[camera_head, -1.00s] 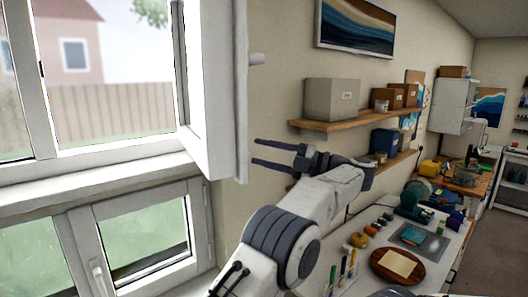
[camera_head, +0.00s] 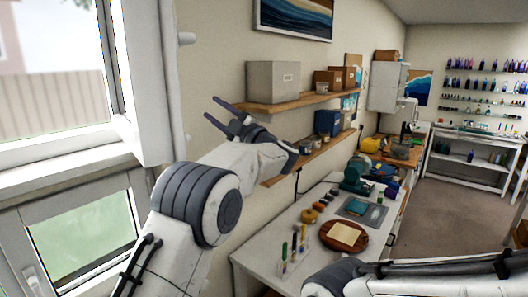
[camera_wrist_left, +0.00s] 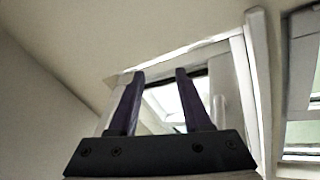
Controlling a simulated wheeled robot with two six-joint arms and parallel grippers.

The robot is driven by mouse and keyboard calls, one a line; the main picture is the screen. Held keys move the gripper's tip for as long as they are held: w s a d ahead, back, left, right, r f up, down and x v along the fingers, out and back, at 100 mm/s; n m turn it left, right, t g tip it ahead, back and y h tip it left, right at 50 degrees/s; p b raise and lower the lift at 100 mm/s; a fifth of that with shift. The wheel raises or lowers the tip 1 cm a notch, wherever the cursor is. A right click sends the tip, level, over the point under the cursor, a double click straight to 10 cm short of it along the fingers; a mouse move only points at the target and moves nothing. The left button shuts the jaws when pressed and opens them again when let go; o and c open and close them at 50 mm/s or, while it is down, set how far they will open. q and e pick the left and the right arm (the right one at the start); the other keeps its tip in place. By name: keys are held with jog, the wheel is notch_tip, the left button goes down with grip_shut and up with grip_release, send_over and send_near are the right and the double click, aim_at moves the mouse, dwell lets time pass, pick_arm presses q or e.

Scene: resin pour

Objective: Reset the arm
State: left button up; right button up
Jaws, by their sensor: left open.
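My left gripper (camera_head: 218,113) is raised in front of the wall, with its two dark fingers spread apart and nothing between them. It points up and to the left, just right of the open white window sash (camera_head: 148,80). In the left wrist view the two fingers (camera_wrist_left: 160,76) are apart and empty, with the window frame (camera_wrist_left: 248,90) behind them. My right arm lies across the bottom right of the head view, and its gripper is out of the picture.
Wall shelves (camera_head: 290,103) with boxes run behind my left gripper. Below stands a white worktable (camera_head: 262,250) with a round wooden board (camera_head: 330,240), bottles and tools. A white rack (camera_head: 470,157) stands at the far right. The floor (camera_head: 450,205) between is clear.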

pick_arm(q)
jog(key=w+d+f+m+t+h, duration=0.1)
jog(key=w+f+m+t+h, duration=0.2)
jog(key=m+h, duration=0.45)
jog(key=w+d+f+m+t+h, duration=0.1)
jog(key=f+m+t+h, duration=0.25)
jog(key=m+h, duration=0.35)
jog(key=s+f+m+g+h, duration=0.35)
jog(key=s+f+m, duration=0.25)
jog(key=f, duration=0.5)
jog(key=s+a+f+m+g, duration=0.25)
jog(key=s+f+g, duration=0.6)
jog(key=s, duration=0.75)
jog(key=s+a+f+m+g, duration=0.25)
jog(key=s+f+g, duration=0.25)
jog(key=s+f, duration=0.85)
jog(key=s+d+f+m+g+b, duration=0.1)
jog(key=s+d+f+m+b, duration=0.2)
jog(key=s+d+f+b, duration=0.2)
jog(key=s+d+f+m+g+h+b, duration=0.1)
jog(key=s+d+f+m+b, duration=0.2)
jog(key=s+d+f+b, duration=0.2)
jog(key=s+d+b, duration=0.3)
jog(key=s+b, duration=0.2)
jog(key=b, duration=0.2)
jog(key=shift+s+d+h, duration=0.25)
jog(key=shift+d+h, duration=0.05)
jog(key=shift+d, duration=0.05)
jog(key=shift+m, duration=0.25)
